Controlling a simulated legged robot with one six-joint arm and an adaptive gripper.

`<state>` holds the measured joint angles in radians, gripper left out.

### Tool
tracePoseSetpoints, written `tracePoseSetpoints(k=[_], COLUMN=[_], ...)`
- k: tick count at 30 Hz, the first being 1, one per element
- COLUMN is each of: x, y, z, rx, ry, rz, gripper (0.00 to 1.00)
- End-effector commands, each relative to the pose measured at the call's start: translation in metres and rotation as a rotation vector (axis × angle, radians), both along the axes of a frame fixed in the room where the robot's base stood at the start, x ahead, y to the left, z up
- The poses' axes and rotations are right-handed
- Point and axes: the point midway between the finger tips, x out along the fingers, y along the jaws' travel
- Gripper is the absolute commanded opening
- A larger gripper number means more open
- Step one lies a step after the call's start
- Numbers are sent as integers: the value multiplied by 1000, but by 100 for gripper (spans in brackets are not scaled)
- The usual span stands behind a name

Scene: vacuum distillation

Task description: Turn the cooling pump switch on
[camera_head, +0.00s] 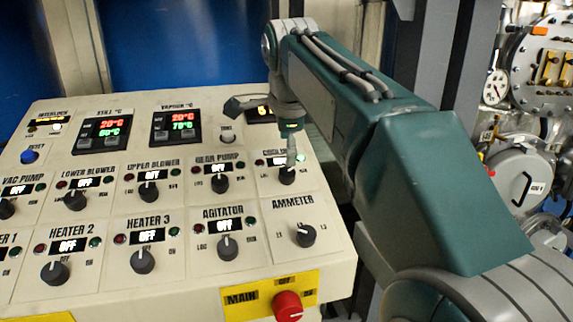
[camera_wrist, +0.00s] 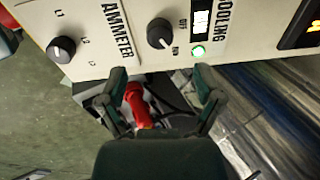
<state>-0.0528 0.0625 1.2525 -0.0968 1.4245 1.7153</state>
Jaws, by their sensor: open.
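The cooling pump switch is a dark round knob (camera_head: 287,175) at the right of the panel's middle row. In the wrist view the knob (camera_wrist: 160,34) has its white pointer seemingly toward the ON mark, and the green lamp (camera_wrist: 198,51) beside it glows. The white display by it is too small to read. My gripper (camera_wrist: 160,78) is open and empty, its two fingers apart from the knob on its near side. In the head view my gripper (camera_head: 290,145) hangs in front of the switch and partly hides its label and display.
The ammeter knob (camera_head: 305,235) is just below the cooling switch, and the agitator knob (camera_head: 227,248) is at lower left. The gear pump knob (camera_head: 220,183) is to the left. A red main knob (camera_head: 288,306) sticks out at the panel's lower edge. Gauges and pipework stand at the right.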

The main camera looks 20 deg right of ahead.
Motion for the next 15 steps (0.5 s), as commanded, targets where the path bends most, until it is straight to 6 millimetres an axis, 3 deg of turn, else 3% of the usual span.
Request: tracePoseSetpoints(k=[6, 15], x=[-12, -14], y=[3, 3], z=[28, 33], rx=[0, 0], ry=[-1, 2], rz=[0, 0], gripper=[84, 84])
